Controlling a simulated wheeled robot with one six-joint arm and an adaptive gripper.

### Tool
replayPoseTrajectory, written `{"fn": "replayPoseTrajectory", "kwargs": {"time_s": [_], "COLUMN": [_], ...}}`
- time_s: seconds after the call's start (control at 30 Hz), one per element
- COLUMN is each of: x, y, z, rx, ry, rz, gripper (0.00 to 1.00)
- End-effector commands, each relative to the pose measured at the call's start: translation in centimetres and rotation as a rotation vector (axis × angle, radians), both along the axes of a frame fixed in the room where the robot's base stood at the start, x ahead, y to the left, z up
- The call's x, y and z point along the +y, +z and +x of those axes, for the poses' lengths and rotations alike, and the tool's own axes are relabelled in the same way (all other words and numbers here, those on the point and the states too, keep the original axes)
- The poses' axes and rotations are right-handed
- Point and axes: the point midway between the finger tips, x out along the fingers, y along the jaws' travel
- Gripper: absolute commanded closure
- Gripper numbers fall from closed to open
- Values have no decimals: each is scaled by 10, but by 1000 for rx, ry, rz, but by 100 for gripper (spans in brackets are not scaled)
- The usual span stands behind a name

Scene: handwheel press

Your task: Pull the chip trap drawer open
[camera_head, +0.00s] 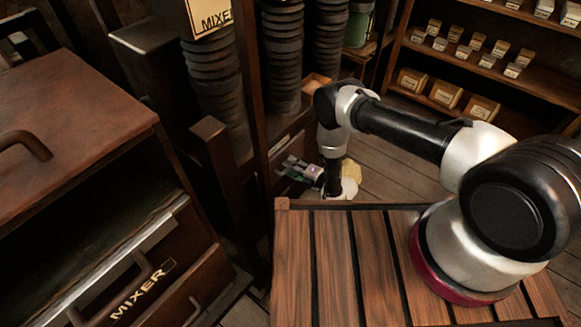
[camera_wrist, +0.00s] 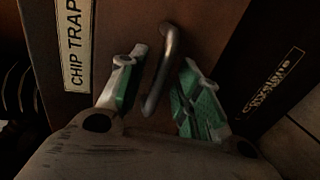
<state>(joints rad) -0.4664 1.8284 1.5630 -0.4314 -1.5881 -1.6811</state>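The chip trap drawer (camera_wrist: 110,20) shows in the wrist view as a brown wooden front with a pale "CHIP TRAP" label (camera_wrist: 75,45) on its left. Its curved metal handle (camera_wrist: 163,72) stands between the two green-padded fingers of my gripper (camera_wrist: 160,88). The fingers are apart, with a visible gap on each side of the handle. In the head view my gripper (camera_head: 300,172) is low beside the dark press frame, and the drawer front is mostly hidden there. I cannot tell from the head view how far the drawer is out.
A wooden cabinet (camera_head: 70,130) with a "MIXER" label stands at the left. Dark ribbed columns (camera_head: 283,60) rise behind the frame post. Shelves with small boxes (camera_head: 480,60) are at the back right. Open plank floor (camera_head: 400,150) lies right of my gripper.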

Motion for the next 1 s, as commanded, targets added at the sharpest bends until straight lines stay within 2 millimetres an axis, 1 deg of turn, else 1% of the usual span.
{"fn": "replayPoseTrajectory", "kwargs": {"time_s": [0.1,0.37,0.4,0.47,0.5,0.57,1.0], "x": [7,9,8,8,8,8,6], "y": [-1,-2,-2,-2,-2,-2,-2], "z": [5,6,6,6,6,6,7], "rx": [-1,2,2,2,2,2,2], "ry": [0,0,0,-1,-1,-1,-2], "rz": [1,0,0,0,0,0,0], "gripper": [66,66,70,81,88,99,100]}}
